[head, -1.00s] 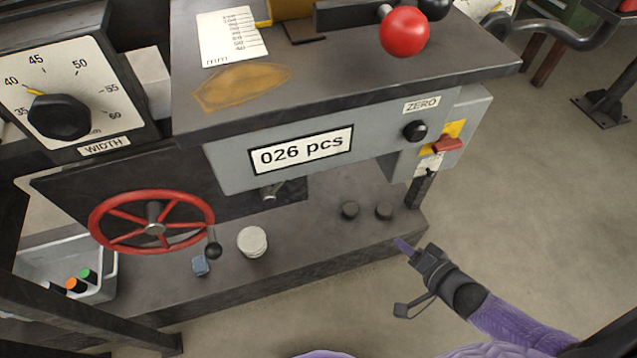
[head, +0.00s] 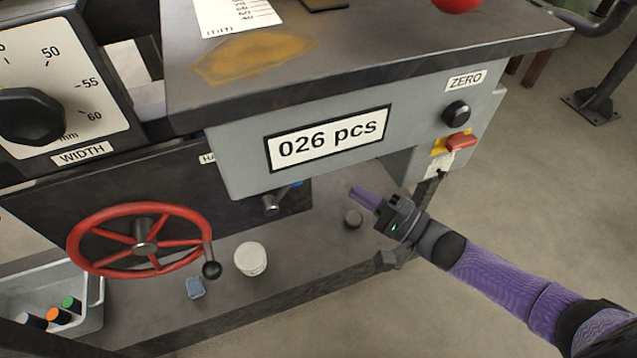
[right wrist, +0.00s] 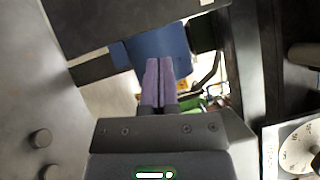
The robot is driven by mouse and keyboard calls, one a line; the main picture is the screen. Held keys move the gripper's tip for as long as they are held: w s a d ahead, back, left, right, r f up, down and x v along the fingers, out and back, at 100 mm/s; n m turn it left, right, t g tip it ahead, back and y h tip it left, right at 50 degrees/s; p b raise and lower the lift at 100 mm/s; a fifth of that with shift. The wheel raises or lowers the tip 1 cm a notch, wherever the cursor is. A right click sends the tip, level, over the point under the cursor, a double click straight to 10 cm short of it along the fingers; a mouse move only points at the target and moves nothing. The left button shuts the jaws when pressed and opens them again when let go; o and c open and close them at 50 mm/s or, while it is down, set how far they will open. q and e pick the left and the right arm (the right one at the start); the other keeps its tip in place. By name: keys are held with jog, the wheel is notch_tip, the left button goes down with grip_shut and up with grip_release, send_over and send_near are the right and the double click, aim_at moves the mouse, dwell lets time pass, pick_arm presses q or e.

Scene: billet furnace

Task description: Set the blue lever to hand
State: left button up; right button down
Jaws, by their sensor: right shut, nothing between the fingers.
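A small blue piece (head: 297,183), apparently part of the blue lever, shows under the grey counter box beside a metal pivot (head: 270,201). The box hides most of it, so its setting cannot be told. A label starting "HA" (head: 207,158) is partly covered at the box's left edge. My right gripper (head: 356,191) is shut and empty, below the box and to the right of the blue piece, apart from it. In the right wrist view, a blue shape (right wrist: 158,45) lies beyond the shut purple fingers (right wrist: 159,65); contact cannot be told. My left gripper is not in view.
The counter box (head: 228,165) reads "026 pcs" and carries a black ZERO knob (head: 456,112) and a red switch (head: 461,142). A red handwheel (head: 88,225), a white round piece (head: 250,259) and a small blue block (head: 195,288) are to the left. Open floor lies right.

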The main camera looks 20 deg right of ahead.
jog(key=w+a+r+b, duration=0.1)
jog(key=w+a, duration=0.3)
jog(key=a, duration=0.2)
jog(key=shift+w+a+b, duration=0.2)
jog(key=shift+a+b, duration=0.1)
jog(key=shift+r, duration=0.15)
